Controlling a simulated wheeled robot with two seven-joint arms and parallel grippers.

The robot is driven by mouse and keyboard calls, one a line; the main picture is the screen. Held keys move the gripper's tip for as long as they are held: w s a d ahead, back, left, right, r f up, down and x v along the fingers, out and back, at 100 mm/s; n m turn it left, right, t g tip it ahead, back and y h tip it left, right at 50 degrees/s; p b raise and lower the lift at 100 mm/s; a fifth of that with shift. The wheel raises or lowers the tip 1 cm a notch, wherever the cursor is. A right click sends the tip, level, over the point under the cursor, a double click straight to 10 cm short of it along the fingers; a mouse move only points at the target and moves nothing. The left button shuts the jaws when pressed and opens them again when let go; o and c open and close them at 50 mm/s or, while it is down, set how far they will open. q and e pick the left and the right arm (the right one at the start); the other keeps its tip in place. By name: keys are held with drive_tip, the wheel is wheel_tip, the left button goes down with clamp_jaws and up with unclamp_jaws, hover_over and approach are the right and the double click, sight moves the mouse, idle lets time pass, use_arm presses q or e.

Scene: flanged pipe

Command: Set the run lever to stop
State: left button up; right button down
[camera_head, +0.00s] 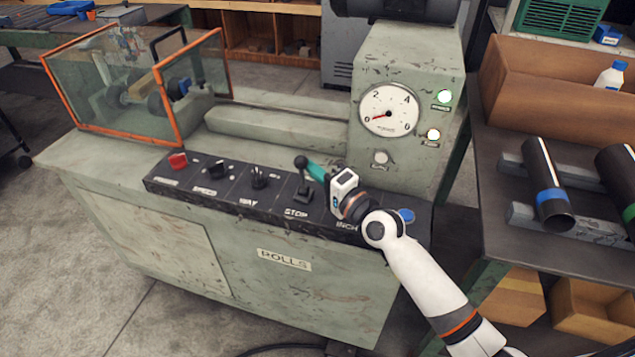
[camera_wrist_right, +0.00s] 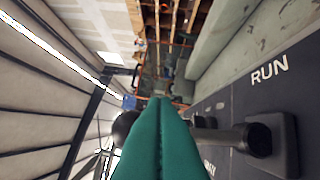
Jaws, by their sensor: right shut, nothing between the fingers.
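The run lever (camera_head: 302,180) stands on the dark sloping control panel, with a black knob on top and a block at its foot. A STOP label (camera_head: 295,212) is on the panel in front of it. In the right wrist view, the lever's shaft (camera_wrist_right: 228,137) crosses behind the fingers, its knob (camera_wrist_right: 124,125) showing on their left. A RUN label (camera_wrist_right: 268,70) lies beyond its base. My right gripper (camera_head: 312,169) is shut and empty, its green fingertips beside the knob; I cannot tell whether they touch. My left gripper is out of view.
A red button (camera_head: 178,161), other black controls (camera_head: 259,178) and a blue button (camera_head: 406,215) share the panel. A gauge (camera_head: 389,110) and two lit lamps are on the upright housing. An orange-framed guard (camera_head: 190,95) stands left. A bench with pipes (camera_head: 545,185) is right.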

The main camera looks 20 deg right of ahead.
drive_tip(key=shift+s+a+f+n+b, duration=0.3)
drive_tip(key=shift+n+b, duration=0.1)
drive_tip(key=shift+n, duration=0.1)
drive_tip(key=shift+s+a+r+n+t+y+b, duration=0.15)
drive_tip(key=shift+s+n+t+y+b, duration=0.25)
drive_tip(key=shift+n, duration=0.2)
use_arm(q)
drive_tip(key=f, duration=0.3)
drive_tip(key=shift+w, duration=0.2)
use_arm(e)
drive_tip(key=shift+s+a, duration=0.15)
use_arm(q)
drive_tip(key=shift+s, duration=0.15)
use_arm(e)
drive_tip(key=shift+s+a, duration=0.1)
drive_tip(key=shift+s, duration=0.05)
